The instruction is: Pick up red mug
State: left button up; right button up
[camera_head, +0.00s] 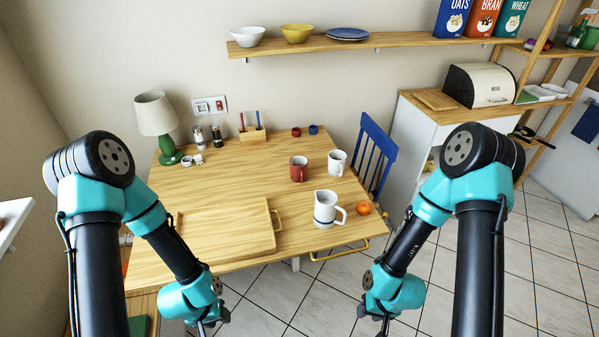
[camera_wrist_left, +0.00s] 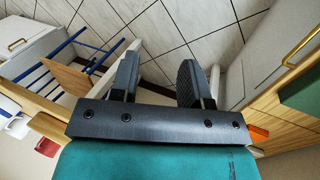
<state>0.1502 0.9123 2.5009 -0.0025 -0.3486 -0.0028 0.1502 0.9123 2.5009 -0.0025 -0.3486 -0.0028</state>
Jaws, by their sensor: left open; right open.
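The red mug (camera_head: 298,169) stands upright on the wooden table (camera_head: 240,185), right of its middle, in the head view. A red object at the left edge of the left wrist view (camera_wrist_left: 47,147) may be the same mug, but I cannot tell for sure. My left gripper (camera_head: 208,326) is low at the front of the head view, well short of the mug. In the left wrist view its two fingers (camera_wrist_left: 158,82) are apart with nothing between them. My right gripper (camera_head: 384,328) is at the bottom right of the head view, open and away from the mug.
A white mug (camera_head: 337,162) stands right of the red mug. A white jug (camera_head: 327,209) and an orange (camera_head: 363,208) are nearer the front edge. A wooden tray (camera_head: 222,231) lies front left. A blue chair (camera_head: 374,152) stands at the right, a lamp (camera_head: 158,122) back left.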

pick_arm(q)
jog(key=o, duration=1.1)
